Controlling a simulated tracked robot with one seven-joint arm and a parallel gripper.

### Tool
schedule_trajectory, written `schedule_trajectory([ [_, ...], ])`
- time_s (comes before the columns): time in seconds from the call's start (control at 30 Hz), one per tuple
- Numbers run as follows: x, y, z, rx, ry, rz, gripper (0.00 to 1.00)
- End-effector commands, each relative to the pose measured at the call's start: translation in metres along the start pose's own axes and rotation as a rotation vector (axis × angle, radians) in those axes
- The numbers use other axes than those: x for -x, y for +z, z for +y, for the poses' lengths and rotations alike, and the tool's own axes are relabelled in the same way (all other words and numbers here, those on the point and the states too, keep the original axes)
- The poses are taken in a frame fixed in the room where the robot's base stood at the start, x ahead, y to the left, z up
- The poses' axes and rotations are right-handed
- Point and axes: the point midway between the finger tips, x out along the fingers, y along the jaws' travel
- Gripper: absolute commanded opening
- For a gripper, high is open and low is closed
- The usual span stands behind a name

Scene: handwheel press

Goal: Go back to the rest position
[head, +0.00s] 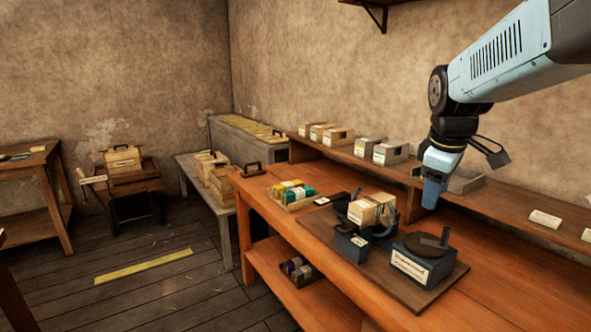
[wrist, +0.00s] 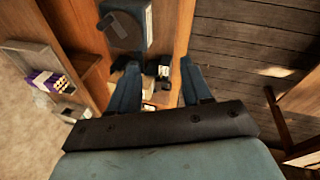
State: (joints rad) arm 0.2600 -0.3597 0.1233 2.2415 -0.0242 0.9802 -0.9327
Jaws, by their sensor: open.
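My gripper (head: 432,190) hangs from the raised arm at the right, pointing down above the back of the workbench (head: 500,265). In the wrist view its two fingers (wrist: 160,75) stand apart with nothing held between them. To the right of the press is a dark labelled box (head: 424,258) with a round top and lever. It looks like the round-topped block in the wrist view (wrist: 123,28). Both stand on a brown board (head: 318,228).
A tray of green and yellow items (head: 292,194) sits left of the board. A wall shelf (head: 385,3) is above. The bench's right front is clear.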

Motion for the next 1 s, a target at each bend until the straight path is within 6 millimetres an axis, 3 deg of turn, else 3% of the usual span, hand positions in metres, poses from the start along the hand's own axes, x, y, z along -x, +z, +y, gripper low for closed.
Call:
schedule_trajectory([
  [0.3,0.023,0.025,-0.072,-0.457,0.042,0.134,0.49],
  [0.5,0.026,0.041,-0.105,-0.698,0.021,0.215,0.49],
  [0.7,0.025,0.049,-0.118,-0.814,0.000,0.252,0.49],
  [1.0,0.025,0.050,-0.119,-0.827,-0.003,0.254,0.49],
])
